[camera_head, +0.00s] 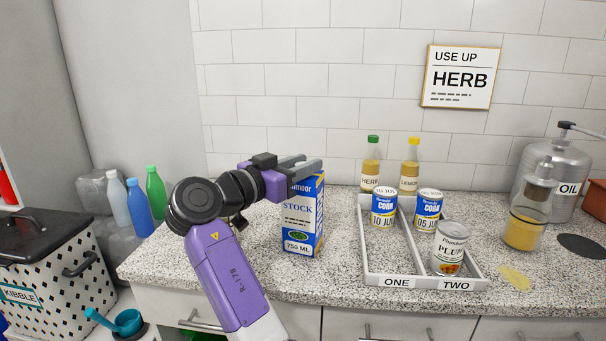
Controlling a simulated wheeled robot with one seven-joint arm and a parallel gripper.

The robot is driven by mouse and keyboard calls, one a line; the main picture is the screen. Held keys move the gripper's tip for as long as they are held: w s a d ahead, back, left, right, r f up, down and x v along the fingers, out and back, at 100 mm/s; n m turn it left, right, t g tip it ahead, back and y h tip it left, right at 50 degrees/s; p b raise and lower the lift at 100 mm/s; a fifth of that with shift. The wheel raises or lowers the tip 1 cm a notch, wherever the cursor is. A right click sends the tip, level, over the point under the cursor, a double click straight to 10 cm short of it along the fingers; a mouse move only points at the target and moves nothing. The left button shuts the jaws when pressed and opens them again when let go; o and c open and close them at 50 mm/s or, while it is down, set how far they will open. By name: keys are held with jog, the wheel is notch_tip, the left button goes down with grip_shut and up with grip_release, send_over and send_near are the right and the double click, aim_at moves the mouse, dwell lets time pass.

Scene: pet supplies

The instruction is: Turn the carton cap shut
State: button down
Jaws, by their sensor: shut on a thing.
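The stock carton (303,220), blue and white with a "750 ML" label, stands upright on the speckled counter near its left part. My gripper (303,164) reaches in from the left at the carton's top, with its grey fingers level across it. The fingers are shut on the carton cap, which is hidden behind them. How far the cap is turned cannot be seen.
Right of the carton is a white two-lane tray (416,283) marked ONE and TWO, holding two corn cans and a plum can (449,248). Herb (371,165) and lemon (410,163) bottles stand behind it. A jar (524,230) and oil canister (566,180) stand right.

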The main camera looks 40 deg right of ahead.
jog(key=shift+f+g, duration=0.1)
jog(key=shift+g, duration=0.2)
jog(key=shift+d, duration=0.1)
jog(key=c, duration=1.1)
grip_release()
jog(key=shift+o, duration=0.2)
jog(key=a, duration=0.8)
jog(key=shift+b, duration=0.3)
